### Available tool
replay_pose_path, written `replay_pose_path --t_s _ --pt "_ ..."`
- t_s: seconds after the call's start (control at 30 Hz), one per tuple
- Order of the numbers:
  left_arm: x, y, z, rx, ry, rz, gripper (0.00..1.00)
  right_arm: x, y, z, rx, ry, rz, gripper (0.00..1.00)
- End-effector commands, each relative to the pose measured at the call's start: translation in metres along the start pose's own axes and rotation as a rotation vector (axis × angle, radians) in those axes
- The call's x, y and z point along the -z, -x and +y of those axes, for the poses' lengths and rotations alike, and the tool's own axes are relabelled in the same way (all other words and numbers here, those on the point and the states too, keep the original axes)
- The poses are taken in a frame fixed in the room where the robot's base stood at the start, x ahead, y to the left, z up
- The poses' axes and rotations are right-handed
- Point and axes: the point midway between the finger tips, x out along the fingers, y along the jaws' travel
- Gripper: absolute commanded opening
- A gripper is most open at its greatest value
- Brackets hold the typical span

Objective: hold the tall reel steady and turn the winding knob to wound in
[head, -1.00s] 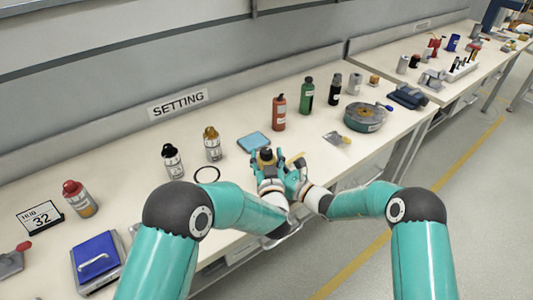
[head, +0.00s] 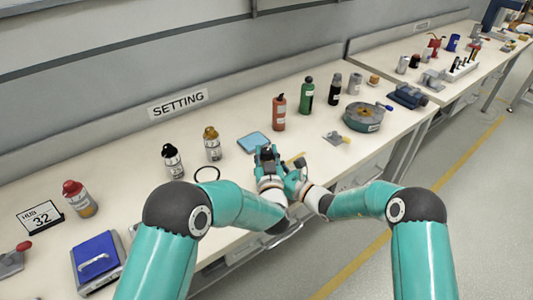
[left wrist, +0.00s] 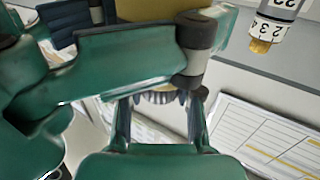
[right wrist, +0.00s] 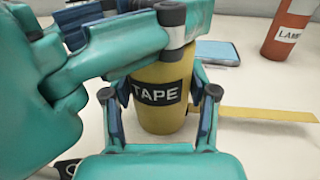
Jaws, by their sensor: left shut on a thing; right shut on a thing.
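The tall reel is a yellow cylinder with a black TAPE label. It stands upright in the right wrist view (right wrist: 150,118), between the fingers of my right gripper (right wrist: 155,95), which is shut on it. A yellow tape strip (right wrist: 260,114) sticks out to its right. My left gripper (head: 267,154) is over the reel's top and hides most of it in the head view. In the left wrist view a ridged winding knob (left wrist: 158,97) is between its fingers, which are shut on it. My right gripper (head: 290,177) is lower, beside the reel. I cannot read the knob's setting.
A blue pad (head: 254,142) lies just behind the reel. A red bottle (head: 279,112) and a green bottle (head: 307,95) stand further right. Amber-capped (head: 212,143) and black-capped (head: 172,160) bottles and a black ring (head: 207,174) are at left. A round green case (head: 365,117) is at right.

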Motion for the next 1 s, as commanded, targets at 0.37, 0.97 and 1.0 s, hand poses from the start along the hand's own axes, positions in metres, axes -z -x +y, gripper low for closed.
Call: replay_pose_path --t_s 0.37,0.97,1.0 --pt "0.0006 -0.0013 -0.0024 -0.146 0.002 0.003 0.00 -0.0005 -0.0003 0.0007 -0.002 0.002 -0.001 0.16" --pt "0.0015 -0.0031 -0.0038 -0.684 0.014 0.011 0.00 -0.0003 -0.0003 0.0013 -0.004 0.002 -0.001 0.16" --pt "0.0015 -0.0030 -0.0033 -0.723 0.015 0.011 0.00 -0.0003 -0.0003 0.0014 -0.004 0.002 -0.001 0.16"
